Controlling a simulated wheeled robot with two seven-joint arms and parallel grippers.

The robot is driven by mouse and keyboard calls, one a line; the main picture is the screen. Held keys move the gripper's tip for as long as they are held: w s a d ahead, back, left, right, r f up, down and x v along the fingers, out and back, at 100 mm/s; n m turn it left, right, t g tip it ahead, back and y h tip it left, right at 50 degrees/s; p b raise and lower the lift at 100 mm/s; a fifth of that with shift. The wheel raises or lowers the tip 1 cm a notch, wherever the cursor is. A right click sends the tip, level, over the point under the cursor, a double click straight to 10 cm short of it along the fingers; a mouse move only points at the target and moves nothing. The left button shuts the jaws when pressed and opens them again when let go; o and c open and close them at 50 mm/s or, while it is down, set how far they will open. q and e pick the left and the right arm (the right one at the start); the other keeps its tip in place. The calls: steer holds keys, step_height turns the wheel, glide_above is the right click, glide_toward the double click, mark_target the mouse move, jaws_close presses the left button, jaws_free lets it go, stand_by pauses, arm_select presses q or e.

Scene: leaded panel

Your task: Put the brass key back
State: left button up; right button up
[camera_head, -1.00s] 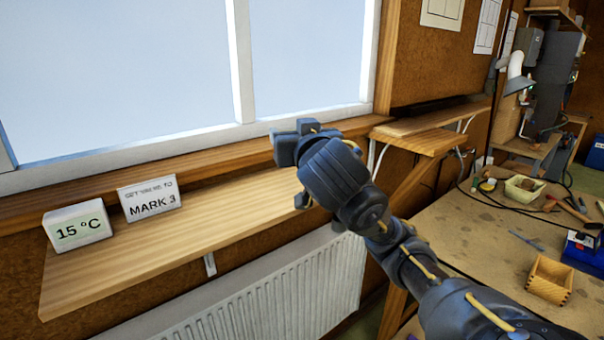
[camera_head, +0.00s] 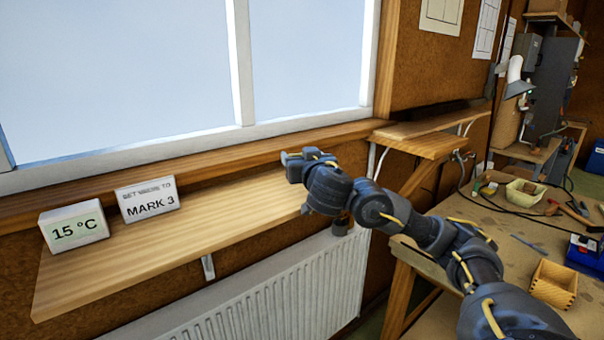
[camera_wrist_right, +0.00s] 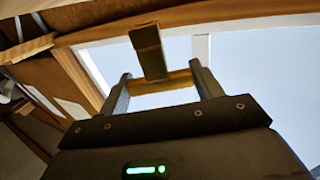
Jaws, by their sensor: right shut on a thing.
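The brass key (camera_wrist_right: 150,52) shows in the right wrist view as a T shape. Its yellowish crossbar spans between the two fingers of my right gripper (camera_wrist_right: 162,82), and its darker stem points up in the picture. My right gripper is shut on it. In the head view my right gripper (camera_head: 297,164) is over the right end of the wooden shelf below the window; the key cannot be made out there. My left gripper is not in view.
The wooden shelf (camera_head: 165,240) bears a "15 °C" block (camera_head: 75,228) and a "MARK 3" sign (camera_head: 150,200) on its left; its middle is clear. A white radiator (camera_head: 270,293) is below. A workbench with an open wooden box (camera_head: 553,285) and tools stands right.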

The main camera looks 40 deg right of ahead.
step_height(320, 180, down, 3)
steer(key=shift+w+f+b, duration=0.1)
steer(key=shift+b, duration=0.75)
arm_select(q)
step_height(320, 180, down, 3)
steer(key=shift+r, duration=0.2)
arm_select(e)
steer(key=shift+f, duration=0.1)
steer(key=o, duration=1.1)
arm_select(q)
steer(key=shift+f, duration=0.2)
